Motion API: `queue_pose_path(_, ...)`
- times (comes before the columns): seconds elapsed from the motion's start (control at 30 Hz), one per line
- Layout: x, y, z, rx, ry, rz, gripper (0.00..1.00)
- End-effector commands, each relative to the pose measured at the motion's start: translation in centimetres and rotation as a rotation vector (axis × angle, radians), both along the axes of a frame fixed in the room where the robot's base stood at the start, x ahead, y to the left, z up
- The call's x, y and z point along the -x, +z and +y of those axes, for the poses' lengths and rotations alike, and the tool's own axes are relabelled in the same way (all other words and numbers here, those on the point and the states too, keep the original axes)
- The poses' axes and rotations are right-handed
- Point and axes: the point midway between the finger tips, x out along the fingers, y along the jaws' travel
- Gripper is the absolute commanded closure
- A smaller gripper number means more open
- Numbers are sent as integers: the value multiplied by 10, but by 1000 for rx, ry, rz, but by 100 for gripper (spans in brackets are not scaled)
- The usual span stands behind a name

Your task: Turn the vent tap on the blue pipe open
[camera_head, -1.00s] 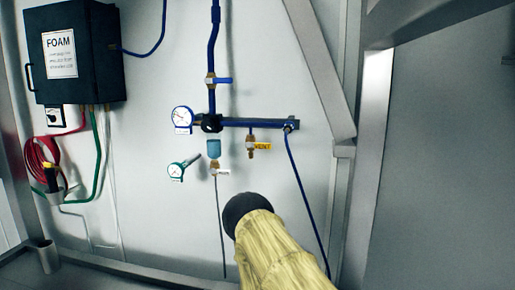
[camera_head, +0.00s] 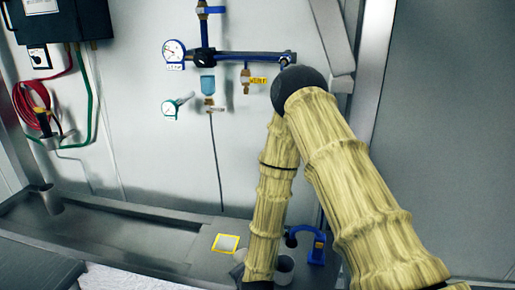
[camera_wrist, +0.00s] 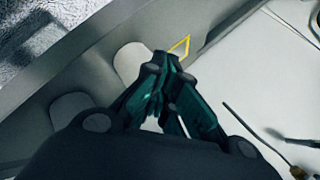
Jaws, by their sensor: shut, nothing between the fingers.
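The vent tap (camera_head: 246,77) is a small brass fitting with a yellow VENT tag (camera_head: 258,80). It hangs under the right part of the horizontal blue pipe (camera_head: 240,56) on the white wall in the head view. I cannot tell how its handle is turned. My gripper (camera_wrist: 168,68) shows in the wrist view with its dark green fingers together and nothing between them. In the head view my arm bends down in front of the wall, and the gripper itself is beyond the lower edge. The gripper is low, well below the tap and not touching it.
A blue-handled valve (camera_head: 211,10) sits on the upright pipe. Below are a ledge with a yellow-edged square (camera_head: 225,243), cups and a blue clamp-like item (camera_head: 317,249). A metal post (camera_head: 370,80) stands right.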

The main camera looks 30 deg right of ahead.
Motion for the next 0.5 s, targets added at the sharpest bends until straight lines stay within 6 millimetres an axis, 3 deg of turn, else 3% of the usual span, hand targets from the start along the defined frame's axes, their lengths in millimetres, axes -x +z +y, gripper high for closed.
queue_pose_path(0.03, -27, 22, -5, -67, -84, -82, 100)
queue_pose_path(0.2, -97, 103, -26, -334, -345, -354, 100)
queue_pose_path(0.4, -156, 211, -60, -696, -588, -683, 100)
queue_pose_path(0.5, -174, 268, -80, -896, -681, -848, 100)
